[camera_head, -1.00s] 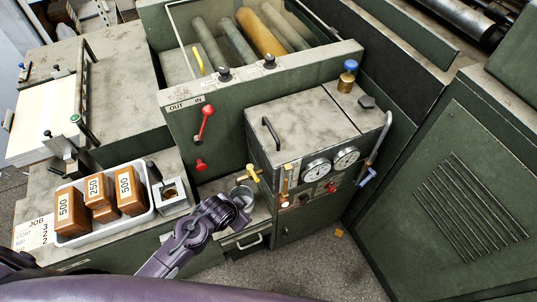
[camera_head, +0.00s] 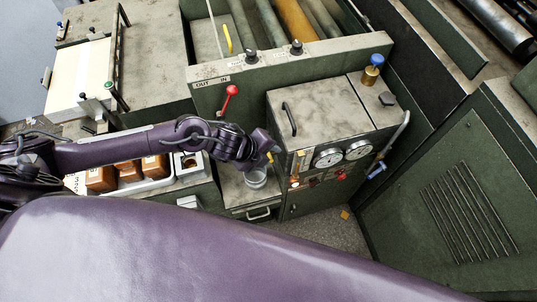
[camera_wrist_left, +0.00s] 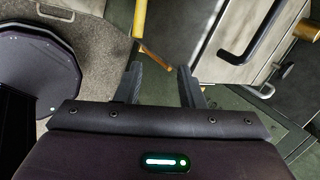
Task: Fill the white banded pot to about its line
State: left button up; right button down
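The pot (camera_head: 256,178), pale grey-white, stands on the ledge below the brass tap (camera_head: 270,157). Its line and fill level are too small to tell. My left gripper (camera_head: 268,146) is just above the pot, at the tap, and hides part of both. In the left wrist view my left gripper (camera_wrist_left: 159,84) has its two fingers apart with nothing held between them. A yellow brass bar (camera_wrist_left: 139,18) with a brownish end lies just beyond the fingertips, apart from them as far as I can tell. My right gripper is not in view.
The grey-topped box with two gauges (camera_head: 328,158) and a black handle (camera_head: 289,118) stands right of the tap. A red-knobbed lever (camera_head: 231,91) rises behind my arm. The white tray (camera_head: 150,184) of wooden blocks is partly hidden under my left arm.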

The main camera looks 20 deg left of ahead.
aim_at(269, 155)
pick_arm(q)
notch_tip(269, 155, down, 8)
jog(key=w+m+p, duration=0.1)
jog(key=w, duration=0.1)
jog(key=shift+w+a+r+g, duration=0.15)
jog(key=shift+w+a+g, duration=0.15)
jog(key=shift+a, duration=0.15)
jog(key=shift+c, duration=0.2)
grip_shut()
